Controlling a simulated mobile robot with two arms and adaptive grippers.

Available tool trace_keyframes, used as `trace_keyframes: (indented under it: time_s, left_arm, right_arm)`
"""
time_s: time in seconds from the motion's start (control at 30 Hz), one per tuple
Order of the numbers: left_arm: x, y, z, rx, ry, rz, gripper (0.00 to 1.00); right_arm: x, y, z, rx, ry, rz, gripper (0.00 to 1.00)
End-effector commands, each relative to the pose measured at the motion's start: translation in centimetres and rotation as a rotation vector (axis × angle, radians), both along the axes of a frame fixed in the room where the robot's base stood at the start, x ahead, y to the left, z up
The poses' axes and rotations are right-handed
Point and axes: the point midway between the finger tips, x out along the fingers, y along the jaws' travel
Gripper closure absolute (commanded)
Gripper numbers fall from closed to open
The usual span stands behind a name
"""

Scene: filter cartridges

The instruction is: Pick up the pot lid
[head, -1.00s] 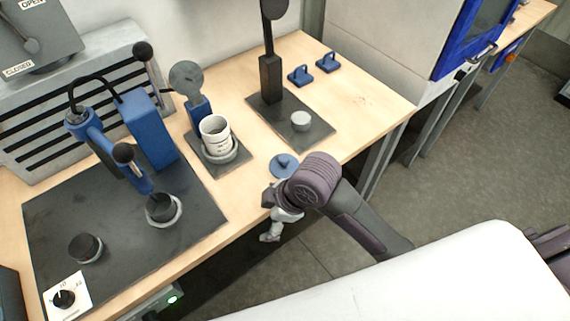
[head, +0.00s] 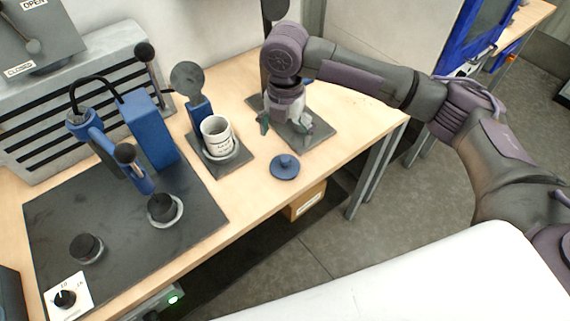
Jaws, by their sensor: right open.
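The pot lid (head: 285,168), a round blue disc with a small knob on top, lies flat on the wooden table near its front edge. My right gripper (head: 284,128) is open, with its fingers pointing down. In the picture it is just behind the lid, over the dark plate with the post, and it is apart from the lid. I see nothing held between its fingers. The white pot (head: 216,133) with dark print stands on a round base on another dark plate, left of the lid. My left gripper is not in view.
A blue press (head: 148,130) and two black-topped round pieces (head: 86,248) (head: 163,207) occupy the large dark mat (head: 120,225) at left. My right arm hides most of the post and its plate. Bare table (head: 345,130) lies right of the lid. A box (head: 304,202) shows below the table.

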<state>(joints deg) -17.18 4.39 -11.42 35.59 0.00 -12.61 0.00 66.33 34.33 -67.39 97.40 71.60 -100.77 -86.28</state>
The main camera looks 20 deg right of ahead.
Motion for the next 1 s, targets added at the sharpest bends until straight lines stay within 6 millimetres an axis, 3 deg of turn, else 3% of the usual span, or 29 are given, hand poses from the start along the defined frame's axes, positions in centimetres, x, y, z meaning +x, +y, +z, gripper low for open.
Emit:
trace_keyframes:
  time_s: [0.1, 0.3, 0.53, 0.8, 1.0]
  left_arm:
    - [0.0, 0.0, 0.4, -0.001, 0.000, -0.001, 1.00]
    - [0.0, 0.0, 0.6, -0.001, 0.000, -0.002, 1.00]
    - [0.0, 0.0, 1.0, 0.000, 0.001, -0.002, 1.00]
    - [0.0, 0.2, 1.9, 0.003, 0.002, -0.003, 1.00]
    - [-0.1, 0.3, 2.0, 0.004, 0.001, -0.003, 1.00]
  right_arm:
    - [-0.2, 0.0, -2.6, 0.000, 0.005, 0.000, 0.10]
    - [-0.1, 0.1, -5.8, 0.000, 0.002, -0.001, 0.10]
    - [0.0, 0.2, -7.4, 0.002, 0.001, 0.000, 0.10]
    - [0.2, 0.3, -11.3, 0.001, 0.001, -0.001, 0.10]
    - [0.2, 0.3, -12.0, 0.001, -0.002, 0.001, 0.10]
